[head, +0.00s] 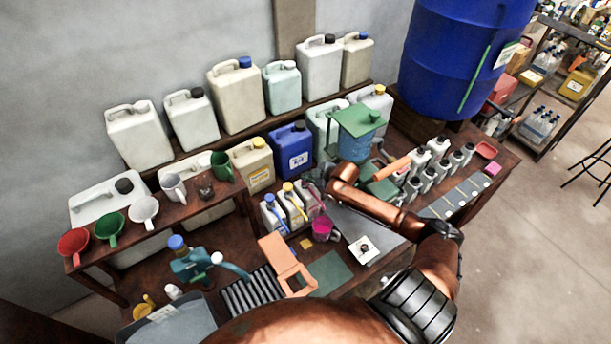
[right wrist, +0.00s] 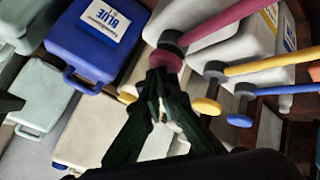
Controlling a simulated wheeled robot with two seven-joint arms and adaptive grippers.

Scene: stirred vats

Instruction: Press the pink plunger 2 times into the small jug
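The pink plunger (right wrist: 165,62) tops a pump on a white canister, and its pink spout (right wrist: 215,24) runs to the upper right in the right wrist view. In the head view the pump is partly hidden by my right gripper (head: 318,186). My right gripper, also in the right wrist view (right wrist: 158,82), has its dark fingertips together at the plunger's head; they look touching or very near. The small pink jug (head: 322,228) stands on the table just in front of the pink pump. Its contents cannot be made out. My left gripper is not in view.
Pumps with a yellow plunger (right wrist: 206,105) and a blue plunger (right wrist: 239,119) stand close beside the pink one. A blue canister (head: 293,150) stands behind. White bottles (head: 437,148) stand to the right.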

